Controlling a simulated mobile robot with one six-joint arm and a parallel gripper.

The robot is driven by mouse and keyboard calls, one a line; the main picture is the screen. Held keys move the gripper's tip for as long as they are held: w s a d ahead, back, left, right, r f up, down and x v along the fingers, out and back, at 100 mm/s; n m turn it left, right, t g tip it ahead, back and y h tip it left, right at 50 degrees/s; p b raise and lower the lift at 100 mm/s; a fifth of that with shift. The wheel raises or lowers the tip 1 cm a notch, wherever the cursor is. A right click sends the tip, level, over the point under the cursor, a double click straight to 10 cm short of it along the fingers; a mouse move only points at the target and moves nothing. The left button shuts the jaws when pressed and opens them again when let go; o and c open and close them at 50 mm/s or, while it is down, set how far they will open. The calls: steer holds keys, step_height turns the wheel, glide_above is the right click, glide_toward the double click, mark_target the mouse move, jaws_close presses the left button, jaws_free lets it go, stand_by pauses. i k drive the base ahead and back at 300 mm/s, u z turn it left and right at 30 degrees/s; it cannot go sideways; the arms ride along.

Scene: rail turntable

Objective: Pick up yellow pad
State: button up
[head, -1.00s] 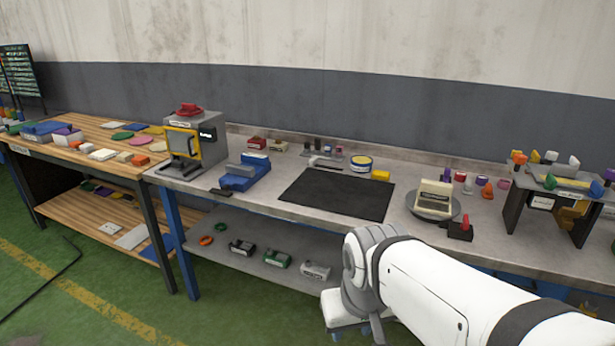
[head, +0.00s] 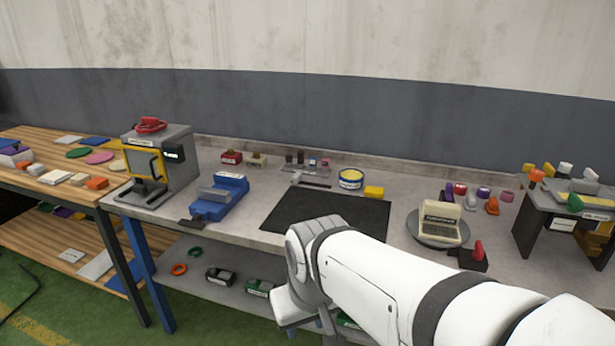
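A small yellow block (head: 374,191) lies on the grey metal bench, just right of a round tin with a yellow top (head: 351,178) and behind the black mat (head: 327,213). I cannot tell whether this block is the yellow pad. In the earlier view a flat yellow piece lay among the coloured pads on the wooden table; now the grey machine hides most of that spot. My gripper (head: 292,306) is low in front of the bench, under my white arm, away from the yellow block. Its fingers are not clear, and no held object shows.
The grey machine with a yellow frame (head: 142,163) and a blue fixture (head: 219,198) stand on the bench's left. A turntable with a cream box (head: 440,218) and a dark stand (head: 545,225) are on the right. The wooden table (head: 40,143) is at left.

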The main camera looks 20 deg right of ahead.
mark_target(377, 192)
steer(key=z, duration=0.25)
steer(key=i, duration=0.75)
steer(key=z, duration=0.6)
steer(key=i, duration=0.6)
steer(key=u, duration=0.05)
